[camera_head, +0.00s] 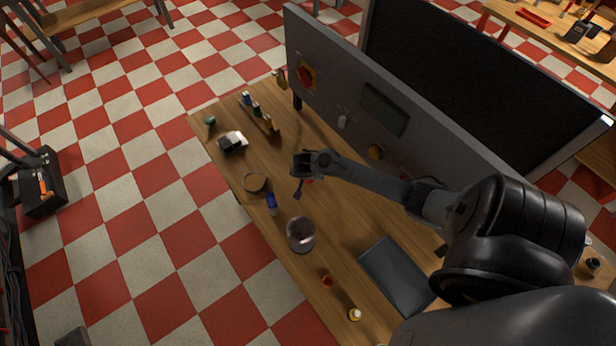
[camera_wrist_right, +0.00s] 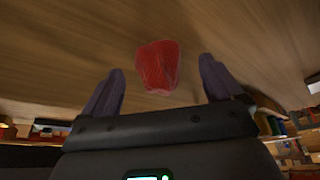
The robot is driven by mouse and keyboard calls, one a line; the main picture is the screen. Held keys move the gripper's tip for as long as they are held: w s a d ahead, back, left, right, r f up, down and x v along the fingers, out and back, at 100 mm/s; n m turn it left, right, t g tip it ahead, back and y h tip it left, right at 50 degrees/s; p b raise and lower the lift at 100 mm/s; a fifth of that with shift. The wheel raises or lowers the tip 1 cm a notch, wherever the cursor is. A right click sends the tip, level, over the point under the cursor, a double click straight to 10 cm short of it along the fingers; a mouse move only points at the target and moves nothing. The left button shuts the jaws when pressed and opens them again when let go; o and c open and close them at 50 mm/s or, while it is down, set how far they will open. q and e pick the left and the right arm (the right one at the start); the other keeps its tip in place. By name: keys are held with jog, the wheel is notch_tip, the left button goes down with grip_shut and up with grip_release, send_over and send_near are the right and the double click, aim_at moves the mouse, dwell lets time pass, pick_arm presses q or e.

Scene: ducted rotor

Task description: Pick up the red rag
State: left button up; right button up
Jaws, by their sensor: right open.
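The red rag (camera_wrist_right: 158,67) is a small crumpled piece on the wooden tabletop in the right wrist view. My right gripper (camera_wrist_right: 161,68) is open, with one finger on each side of the rag in that view and a gap to each. The rag appears a little beyond the fingertips, and I see no contact. In the head view my right gripper (camera_head: 299,184) is over the middle of the workbench. Only a sliver of red shows beside it there; the gripper hides the rest. My left gripper is not in view.
On the workbench (camera_head: 345,215) stand a glass jar (camera_head: 300,235), a blue item (camera_head: 271,203), a round tan item (camera_head: 255,183) and a dark flat case (camera_head: 396,272). A grey panel (camera_head: 340,85) with a red switch (camera_head: 307,74) rises along the back edge.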

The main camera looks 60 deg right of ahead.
jog(key=c, duration=1.1)
jog(key=shift+r, duration=0.1)
jog(key=shift+r, duration=0.5)
jog(key=r, duration=0.1)
jog(key=s+r+p, duration=0.1)
jog(key=r, duration=0.1)
jog(key=shift+a+r, duration=0.1)
jog(key=shift+r, duration=0.2)
jog(key=s+r, duration=0.2)
jog(key=s, duration=0.1)
jog(key=s+r+p, duration=0.1)
jog(key=s+r, duration=0.1)
jog(key=s, duration=0.2)
jog(key=s+r, duration=0.2)
jog(key=s, duration=0.1)
jog(key=shift+s+r+p, duration=0.1)
jog(key=shift+s+p, duration=0.25)
jog(key=shift+p, duration=0.05)
